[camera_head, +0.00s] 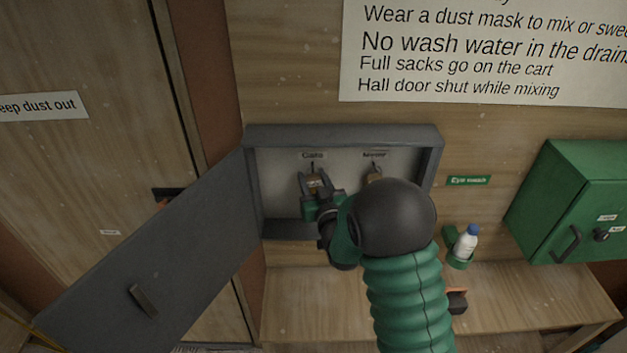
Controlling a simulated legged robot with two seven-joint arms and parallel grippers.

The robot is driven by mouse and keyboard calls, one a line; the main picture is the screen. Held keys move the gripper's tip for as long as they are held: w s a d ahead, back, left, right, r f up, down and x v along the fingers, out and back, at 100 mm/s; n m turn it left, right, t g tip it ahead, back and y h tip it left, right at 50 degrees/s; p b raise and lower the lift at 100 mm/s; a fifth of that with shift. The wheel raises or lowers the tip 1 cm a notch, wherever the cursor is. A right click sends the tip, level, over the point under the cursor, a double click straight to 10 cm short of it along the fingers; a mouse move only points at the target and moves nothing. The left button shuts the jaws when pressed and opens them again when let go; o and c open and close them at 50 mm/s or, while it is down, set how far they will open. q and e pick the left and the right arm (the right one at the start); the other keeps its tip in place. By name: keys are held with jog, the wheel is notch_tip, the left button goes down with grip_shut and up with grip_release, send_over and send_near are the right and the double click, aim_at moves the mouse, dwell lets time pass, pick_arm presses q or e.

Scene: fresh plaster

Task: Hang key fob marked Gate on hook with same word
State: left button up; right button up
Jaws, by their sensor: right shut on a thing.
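An open grey key cabinet (345,135) is fixed to the wood wall. Inside, a label that reads Gate (312,155) is above the left hook (312,169). A second label (374,155), too blurred to read surely, is above the right hook, where a tan fob (375,175) hangs, partly hidden by my arm. My right gripper (315,185) is inside the cabinet, shut on a tan key fob (314,181) just below the Gate hook. I cannot tell whether the fob's ring is around the hook, or read its word. My left gripper is out of view.
The cabinet door (160,260) swings out to the left. A green box (575,205) and a white bottle (466,243) in a green holder are at the right. A wooden bench (540,295) runs below, with a dark and orange object (457,301).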

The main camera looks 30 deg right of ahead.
jog(key=o, duration=1.1)
jog(key=shift+c, duration=0.2)
jog(key=o, duration=0.4)
jog(key=shift+a, duration=0.1)
jog(key=shift+a+r, duration=0.1)
jog(key=shift+d, duration=0.2)
